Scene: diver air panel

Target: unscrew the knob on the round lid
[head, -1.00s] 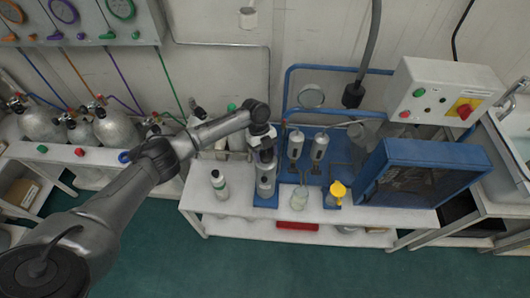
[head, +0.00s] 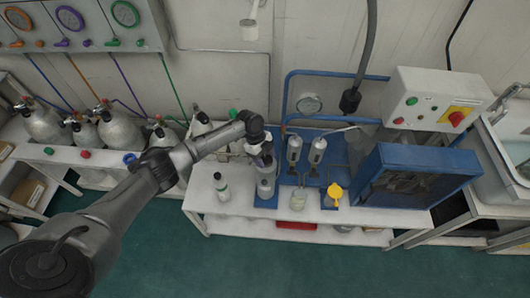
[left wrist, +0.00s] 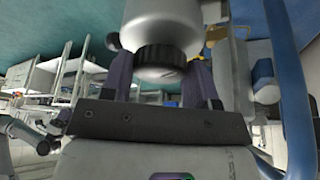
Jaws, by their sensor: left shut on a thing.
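A ribbed black knob (left wrist: 160,57) sits on the end of a pale grey round body (left wrist: 165,20) in the left wrist view. My left gripper (left wrist: 158,75) is shut on the knob, with one dark finger on each side of it. In the head view my left gripper (head: 262,158) is at the top of a grey cylinder (head: 266,186) standing in a blue base on the white bench. The gripper and wrist hide the knob and most of the lid there. My right gripper is not in view.
Two grey cylinders on a blue stand (head: 317,150) are close on the right. A yellow-topped item (head: 334,192) and a blue box (head: 415,178) are further right on the white bench (head: 235,222).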

